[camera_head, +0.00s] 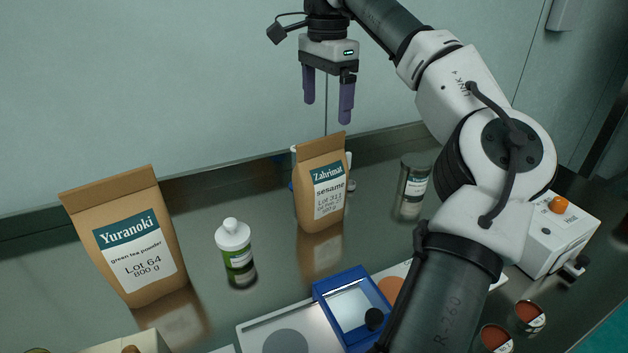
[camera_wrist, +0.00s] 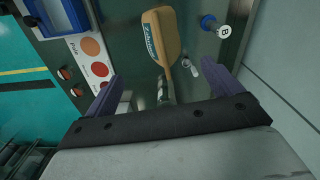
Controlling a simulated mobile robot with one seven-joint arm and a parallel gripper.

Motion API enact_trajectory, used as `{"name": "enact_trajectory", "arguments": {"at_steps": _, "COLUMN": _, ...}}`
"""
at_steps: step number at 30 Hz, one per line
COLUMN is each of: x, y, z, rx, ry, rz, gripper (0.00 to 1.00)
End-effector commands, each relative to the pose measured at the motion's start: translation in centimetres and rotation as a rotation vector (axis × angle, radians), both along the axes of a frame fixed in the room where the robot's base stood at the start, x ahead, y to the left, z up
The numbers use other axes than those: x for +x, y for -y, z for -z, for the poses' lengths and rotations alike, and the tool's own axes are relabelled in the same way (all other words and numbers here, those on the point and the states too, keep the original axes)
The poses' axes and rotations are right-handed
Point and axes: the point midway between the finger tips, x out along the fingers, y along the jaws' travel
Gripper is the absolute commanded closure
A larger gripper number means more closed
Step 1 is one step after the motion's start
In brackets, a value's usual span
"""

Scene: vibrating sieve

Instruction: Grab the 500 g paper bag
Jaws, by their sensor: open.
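A small brown paper bag (camera_head: 320,183) stands upright on the metal counter, labelled Zahrimat sesame, Lot 311; its weight line is too small to read surely. A larger brown bag (camera_head: 124,237) at the left reads Yuranoki green tea powder, Lot 64, 800 g. My gripper (camera_head: 327,112) is open and empty, its purple fingers pointing down above the small bag, apart from it. In the wrist view the small bag (camera_wrist: 161,36) shows beyond the open fingertips (camera_wrist: 163,70), near the top of the picture.
A white-capped green bottle (camera_head: 234,244) stands between the bags. A metal can (camera_head: 412,188) stands right of the small bag. A blue-framed tray (camera_head: 317,287) and a white box with an orange knob (camera_head: 560,240) are in front and right. A wall runs behind.

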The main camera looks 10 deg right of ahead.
Motion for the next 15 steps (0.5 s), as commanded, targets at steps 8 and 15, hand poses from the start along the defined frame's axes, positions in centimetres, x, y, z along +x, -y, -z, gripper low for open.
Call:
{"name": "enact_trajectory", "arguments": {"at_steps": 8, "x": -0.1, "y": 0.1, "z": 3.8, "rx": 0.000, "ry": -0.002, "rz": -0.001, "gripper": 0.09}}
{"name": "enact_trajectory", "arguments": {"at_steps": 15, "x": 0.0, "y": 0.0, "z": 7.7, "rx": 0.000, "ry": -0.002, "rz": -0.001, "gripper": 0.09}}
